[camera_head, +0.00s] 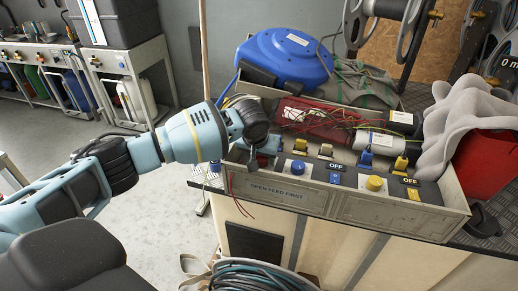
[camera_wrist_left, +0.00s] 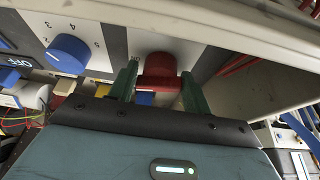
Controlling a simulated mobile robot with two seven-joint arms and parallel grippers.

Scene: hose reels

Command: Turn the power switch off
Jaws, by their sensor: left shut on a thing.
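My left gripper (camera_head: 266,146) reaches over the left end of a grey control box (camera_head: 330,203). In the left wrist view its two green fingers (camera_wrist_left: 160,74) stand on either side of a red knob (camera_wrist_left: 158,68) and are shut on it. A blue switch (camera_head: 335,179) and a yellow switch (camera_head: 413,194) sit below these plates. I cannot tell which control is the power switch. My right gripper is out of view.
A blue hose reel (camera_head: 285,57) stands behind the box. A grey cloth (camera_head: 468,120) hangs over a red container (camera_head: 485,165) at the right. A coiled hose (camera_head: 255,276) is on the floor side.

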